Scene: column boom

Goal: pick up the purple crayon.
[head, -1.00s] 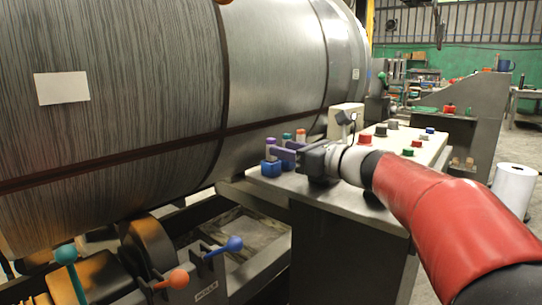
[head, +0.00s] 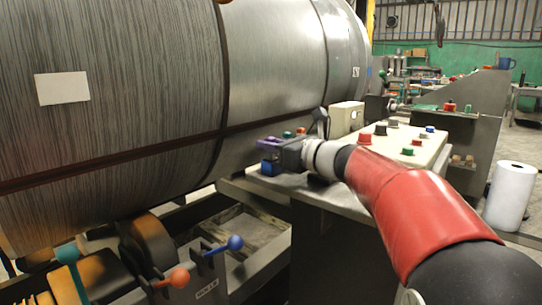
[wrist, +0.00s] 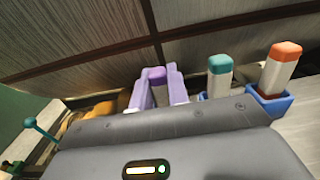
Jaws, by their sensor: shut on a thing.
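The purple crayon (wrist: 156,74) shows its purple top between the two lilac fingers of my gripper (wrist: 160,88) in the wrist view. The fingers are shut on it. The crayon's lower part is hidden behind the gripper body. In the head view my gripper (head: 268,143) is at the left end of the grey bench, just above a blue holder (head: 270,168). From here I cannot tell whether the crayon's lower end is clear of the holder.
A teal crayon (wrist: 219,77) and an orange crayon (wrist: 280,68) stand right beside my gripper, the orange one in a blue holder (wrist: 272,101). The large wound drum (head: 150,90) is close behind. A button panel (head: 400,145) is to the right.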

